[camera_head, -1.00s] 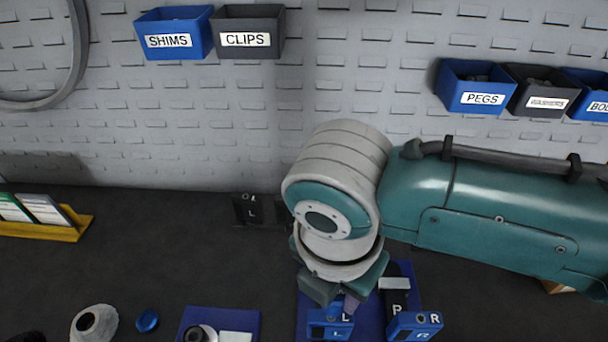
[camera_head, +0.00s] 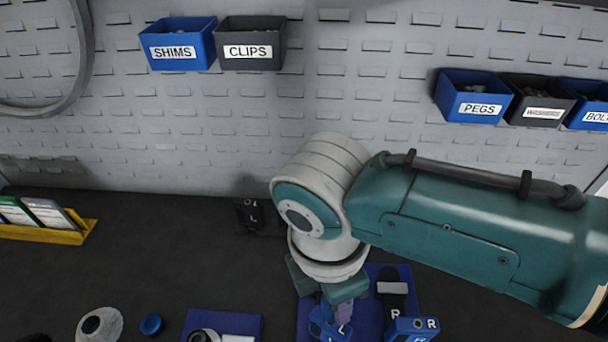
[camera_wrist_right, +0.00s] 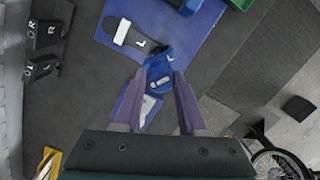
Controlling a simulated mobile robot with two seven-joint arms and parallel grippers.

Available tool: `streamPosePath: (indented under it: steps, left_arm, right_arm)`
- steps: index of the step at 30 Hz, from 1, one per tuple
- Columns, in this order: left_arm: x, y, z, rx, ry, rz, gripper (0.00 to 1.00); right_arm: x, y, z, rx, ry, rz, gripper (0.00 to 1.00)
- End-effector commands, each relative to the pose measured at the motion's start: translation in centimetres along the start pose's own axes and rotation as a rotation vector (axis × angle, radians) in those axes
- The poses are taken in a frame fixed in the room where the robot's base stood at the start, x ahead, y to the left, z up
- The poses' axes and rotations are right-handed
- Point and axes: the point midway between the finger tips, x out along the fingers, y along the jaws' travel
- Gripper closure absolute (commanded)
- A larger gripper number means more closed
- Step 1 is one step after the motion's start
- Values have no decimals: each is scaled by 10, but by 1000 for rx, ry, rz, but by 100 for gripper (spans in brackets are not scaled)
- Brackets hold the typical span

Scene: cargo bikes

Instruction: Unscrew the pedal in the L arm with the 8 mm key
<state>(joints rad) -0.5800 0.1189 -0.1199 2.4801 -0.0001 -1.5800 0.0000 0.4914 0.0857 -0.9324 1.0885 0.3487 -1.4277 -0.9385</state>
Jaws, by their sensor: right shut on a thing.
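My right gripper (camera_head: 330,303) reaches down at the bottom of the head view, over the blue mat. In the right wrist view its purple fingers (camera_wrist_right: 160,88) are closed on a blue piece (camera_wrist_right: 158,70), which shows an L in the head view (camera_head: 325,322). The blue piece looks tilted; whether it touches the mat I cannot tell. A black arm piece marked L (camera_wrist_right: 125,34) lies on the mat, and shows with a pale label in the head view (camera_head: 392,288). A blue piece marked R (camera_head: 412,327) is beside it. I cannot make out the 8 mm key. My left gripper is out of view.
The blue mat (camera_head: 372,325) lies under my right gripper. A second blue mat (camera_head: 238,318), a blue cap (camera_head: 151,324) and a pale round part (camera_head: 112,322) are left. A yellow card holder (camera_head: 75,236) stands farther left. Bins hang on the back wall.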

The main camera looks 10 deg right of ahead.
Motion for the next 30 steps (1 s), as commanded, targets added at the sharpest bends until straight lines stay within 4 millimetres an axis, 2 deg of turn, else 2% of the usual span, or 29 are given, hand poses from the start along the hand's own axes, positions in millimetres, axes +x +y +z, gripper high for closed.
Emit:
streamPosePath:
  steps: [2, 9, 11, 22, 30]
  left_arm:
    - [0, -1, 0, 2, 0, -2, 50]
    - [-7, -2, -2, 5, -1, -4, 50]
    - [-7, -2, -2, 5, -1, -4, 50]
    - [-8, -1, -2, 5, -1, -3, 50]
    - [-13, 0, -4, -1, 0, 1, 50]
  right_arm:
    - [2, -1, 1, 29, -2, -5, 100]
    - [2, -1, 1, 451, -3, -59, 100]
    - [3, -1, 2, 519, -3, -66, 100]
    - [3, -1, 2, 606, -3, -75, 100]
    - [3, 0, 3, 1064, -4, -131, 100]
